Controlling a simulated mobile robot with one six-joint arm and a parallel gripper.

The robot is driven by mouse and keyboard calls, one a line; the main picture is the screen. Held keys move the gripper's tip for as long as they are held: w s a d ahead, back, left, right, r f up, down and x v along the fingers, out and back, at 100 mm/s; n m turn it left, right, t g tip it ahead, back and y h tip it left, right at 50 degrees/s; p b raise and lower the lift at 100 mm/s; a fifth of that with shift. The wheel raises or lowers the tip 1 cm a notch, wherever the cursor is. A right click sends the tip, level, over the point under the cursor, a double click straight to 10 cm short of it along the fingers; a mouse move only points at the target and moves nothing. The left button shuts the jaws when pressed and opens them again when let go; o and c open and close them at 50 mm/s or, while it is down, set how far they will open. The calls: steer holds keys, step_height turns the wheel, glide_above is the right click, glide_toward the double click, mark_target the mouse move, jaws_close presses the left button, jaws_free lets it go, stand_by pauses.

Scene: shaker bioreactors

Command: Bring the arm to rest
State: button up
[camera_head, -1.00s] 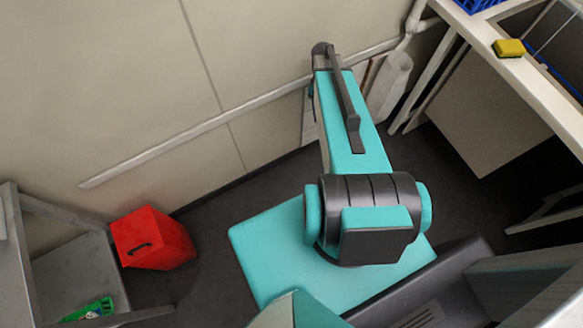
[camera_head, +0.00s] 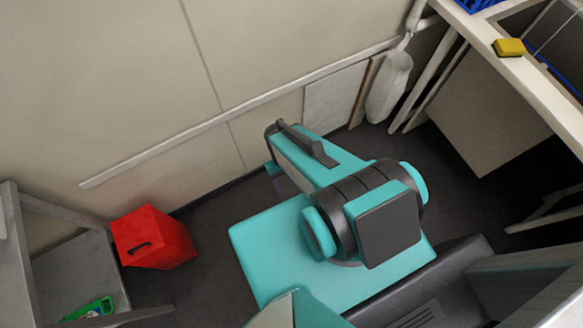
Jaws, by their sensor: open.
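My arm, teal and dark grey, stands on my teal base in the middle of the head view. Its upper link leans up and to the left from the big grey joint, towards the wall. The far end of the link is near the floor edge by the wall. My gripper is not visible in this view; the rest of the arm beyond the link is hidden behind it.
A red box (camera_head: 153,238) stands on the floor at the left, beside a grey table (camera_head: 75,270) with a green item (camera_head: 94,308). A white bench (camera_head: 520,75) at the right holds a yellow sponge (camera_head: 509,47) and a blue crate (camera_head: 477,4). Dark floor lies between.

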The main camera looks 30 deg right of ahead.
steer(key=shift+f, duration=0.15)
steer(key=f+b, duration=0.4)
steer(key=b, duration=0.1)
steer(key=shift+s+f, duration=0.2)
steer(key=shift+f, duration=0.05)
stand_by(0.4)
steer(key=c, duration=0.9)
steer(key=shift+d, duration=0.15)
